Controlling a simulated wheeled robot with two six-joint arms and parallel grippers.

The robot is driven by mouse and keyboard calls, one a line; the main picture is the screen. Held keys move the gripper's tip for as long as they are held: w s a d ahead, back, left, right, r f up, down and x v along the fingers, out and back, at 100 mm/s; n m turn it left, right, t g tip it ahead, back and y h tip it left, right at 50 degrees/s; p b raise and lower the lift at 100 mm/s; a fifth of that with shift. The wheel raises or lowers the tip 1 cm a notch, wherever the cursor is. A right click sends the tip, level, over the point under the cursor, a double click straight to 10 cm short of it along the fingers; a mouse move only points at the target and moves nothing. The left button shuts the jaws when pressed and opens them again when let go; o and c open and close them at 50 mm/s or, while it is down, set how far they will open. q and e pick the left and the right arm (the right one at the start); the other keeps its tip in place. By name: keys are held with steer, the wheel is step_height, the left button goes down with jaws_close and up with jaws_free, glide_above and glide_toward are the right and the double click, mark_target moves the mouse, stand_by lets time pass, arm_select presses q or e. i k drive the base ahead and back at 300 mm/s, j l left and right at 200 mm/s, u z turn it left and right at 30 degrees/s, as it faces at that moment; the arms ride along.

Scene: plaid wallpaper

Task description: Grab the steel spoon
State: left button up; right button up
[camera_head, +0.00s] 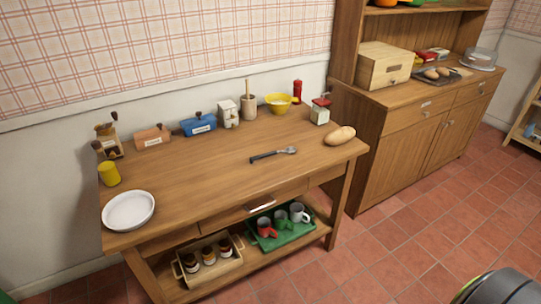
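One utensil (272,154) lies on the wooden table, right of its middle. It has a dark handle pointing left and a grey metal head pointing right. It looks like the steel spoon, but the head is too small to make out its shape surely. Nothing touches it. Neither of my grippers is in view.
The wooden table (180,190) holds a white plate (128,211), yellow cup (109,174), bread loaf (340,136), yellow bowl (279,105) and several jars and boxes along the back. Its lower shelf holds a green tray (283,239) with mugs. A wooden cabinet (400,135) stands right.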

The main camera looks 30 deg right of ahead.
mark_target(289, 150)
steer(key=i+l+u, duration=0.2)
steer(key=l, duration=1.45)
steer(key=l+u, duration=0.25)
steer(key=l, duration=1.4)
steer(key=k+l+u, duration=0.2)
steer(key=l, duration=1.5)
steer(key=i, duration=0.1)
